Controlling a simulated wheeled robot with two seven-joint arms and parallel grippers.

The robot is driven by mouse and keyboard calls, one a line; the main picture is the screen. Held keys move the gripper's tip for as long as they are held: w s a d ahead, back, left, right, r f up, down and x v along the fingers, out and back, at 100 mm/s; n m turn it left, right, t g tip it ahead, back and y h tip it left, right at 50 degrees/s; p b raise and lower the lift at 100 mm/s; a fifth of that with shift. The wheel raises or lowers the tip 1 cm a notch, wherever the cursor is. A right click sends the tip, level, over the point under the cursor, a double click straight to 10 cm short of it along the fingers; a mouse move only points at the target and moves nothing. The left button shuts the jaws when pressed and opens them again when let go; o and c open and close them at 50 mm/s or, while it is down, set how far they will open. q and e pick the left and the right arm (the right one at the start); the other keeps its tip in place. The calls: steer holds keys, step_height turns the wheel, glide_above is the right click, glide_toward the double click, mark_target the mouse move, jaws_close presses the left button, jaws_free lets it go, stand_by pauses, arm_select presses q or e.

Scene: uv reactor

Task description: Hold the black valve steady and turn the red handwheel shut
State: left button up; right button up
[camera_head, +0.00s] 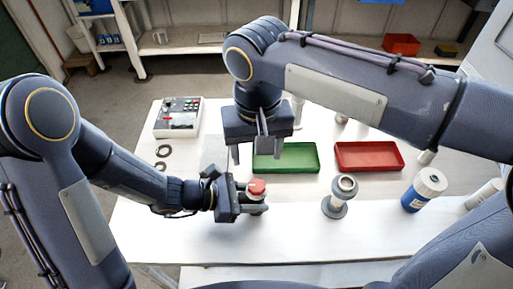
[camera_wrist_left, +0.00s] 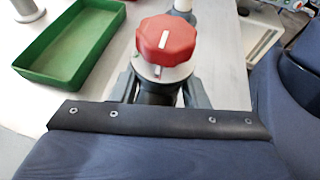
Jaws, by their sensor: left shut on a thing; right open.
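The red handwheel (camera_head: 257,187) sits on top of the black valve (camera_head: 255,207) on the white table; the wheel also shows in the left wrist view (camera_wrist_left: 166,40) with a white mark on its top. My left gripper (camera_head: 250,198) is shut on the black valve (camera_wrist_left: 156,92) below the wheel, with a finger on each side. The valve stands upright and is partly hidden by the gripper. My right gripper (camera_head: 258,157) is open and empty, pointing down above the table, behind the handwheel and in front of the green tray.
A green tray (camera_head: 286,170) and a red tray (camera_head: 368,170) lie behind. A grey flanged fitting (camera_head: 335,208) and a blue bottle with a white cap (camera_head: 414,202) stand to the right. A control box (camera_head: 178,132) and dark rings (camera_head: 161,166) lie at the back left. The front table is clear.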

arm_select(q)
steer(key=o, duration=1.2)
steer(key=shift+o, duration=0.2)
arm_select(e)
steer(key=s+d+f+m+t+y, duration=0.1)
steer(key=s+d+f+m+y, duration=0.15)
steer(key=d, duration=1.15)
arm_select(q)
steer(key=s+a+r+m+t+y, duration=0.1)
steer(key=s+a+r+m+y, duration=0.2)
steer(key=a+m, duration=0.3)
steer(key=s+a+r+m+t+y, duration=0.1)
steer(key=s+a+r+m+y, duration=0.2)
steer(key=a+m, duration=0.3)
steer(key=s+a+r+m+t+y, duration=0.1)
steer(key=s+a+r+m+y, duration=0.2)
steer(key=a, duration=0.6)
steer(key=s+r+m, duration=0.1)
steer(key=s+m, duration=0.1)
steer(key=m, duration=0.1)
steer(key=shift+s+r+m, duration=0.15)
steer(key=shift+s+m, duration=0.15)
steer(key=shift+s, duration=0.05)
arm_select(e)
steer(key=s+d+f+m+t+y, duration=0.1)
steer(key=s+d+f+t, duration=0.3)
steer(key=s+d+f, duration=0.2)
steer(key=shift+s, duration=1.25)
